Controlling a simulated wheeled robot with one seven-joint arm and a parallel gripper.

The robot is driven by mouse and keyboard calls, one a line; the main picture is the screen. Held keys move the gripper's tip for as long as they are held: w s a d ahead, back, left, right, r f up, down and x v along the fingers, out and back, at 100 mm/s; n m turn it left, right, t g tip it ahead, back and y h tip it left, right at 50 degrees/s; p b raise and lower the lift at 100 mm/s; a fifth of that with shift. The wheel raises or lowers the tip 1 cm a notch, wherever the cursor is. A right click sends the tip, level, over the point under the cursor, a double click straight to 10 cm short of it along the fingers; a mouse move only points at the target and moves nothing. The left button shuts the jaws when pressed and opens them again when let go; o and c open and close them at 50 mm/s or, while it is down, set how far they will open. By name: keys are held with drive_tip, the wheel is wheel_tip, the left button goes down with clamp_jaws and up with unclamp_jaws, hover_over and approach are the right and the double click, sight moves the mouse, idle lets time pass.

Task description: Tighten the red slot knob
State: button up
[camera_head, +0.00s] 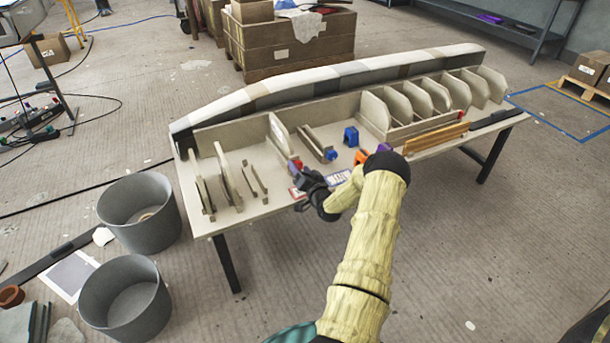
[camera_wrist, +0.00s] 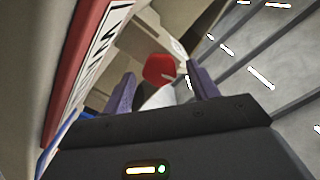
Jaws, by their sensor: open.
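A red knob (camera_wrist: 159,69) shows in the wrist view, a little above and between my two purple fingertips. My gripper (camera_wrist: 161,88) is open, with its fingers apart. A pale piece lies between the fingers, below the knob; I cannot tell what it is. The knob's slot is not clear in this view. In the head view, my gripper (camera_head: 305,190) is at the front edge of the pale mould table (camera_head: 262,232), and the arm partly hides that spot. A small red part (camera_head: 297,164) shows just behind it; I cannot tell whether it is the same knob.
A red-and-white label (camera_wrist: 92,50) stands close on the left in the wrist view. Blue (camera_head: 351,136) and orange (camera_head: 361,157) parts lie on the table, with upright panels on both sides. Two grey bins (camera_head: 126,300) stand on the floor at left.

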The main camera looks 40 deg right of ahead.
drive_tip(key=p+v, duration=0.3)
drive_tip(key=v, duration=1.4)
drive_tip(key=shift+s+a, duration=0.15)
drive_tip(key=w+a+r+n+g+y, duration=0.2)
drive_tip(key=w+a+r+n+g, duration=0.15)
drive_tip(key=a, duration=0.45)
drive_tip(key=w+a+r+n+g+y, duration=0.1)
drive_tip(key=w+a+r+n+g, duration=0.3)
drive_tip(key=a, duration=0.4)
drive_tip(key=s+a+r+n+g, duration=0.1)
drive_tip(key=s+a+r+g, duration=0.2)
drive_tip(key=s+a+r, duration=0.3)
drive_tip(key=s+a+r+n+g+y, duration=0.1)
drive_tip(key=s+a+r+g, duration=0.3)
drive_tip(key=s+a, duration=0.8)
wheel_tip(320, 180, up, 2)
drive_tip(key=shift+a+r+n, duration=0.1)
drive_tip(key=shift+a+n, duration=0.25)
drive_tip(key=shift+a, duration=0.1)
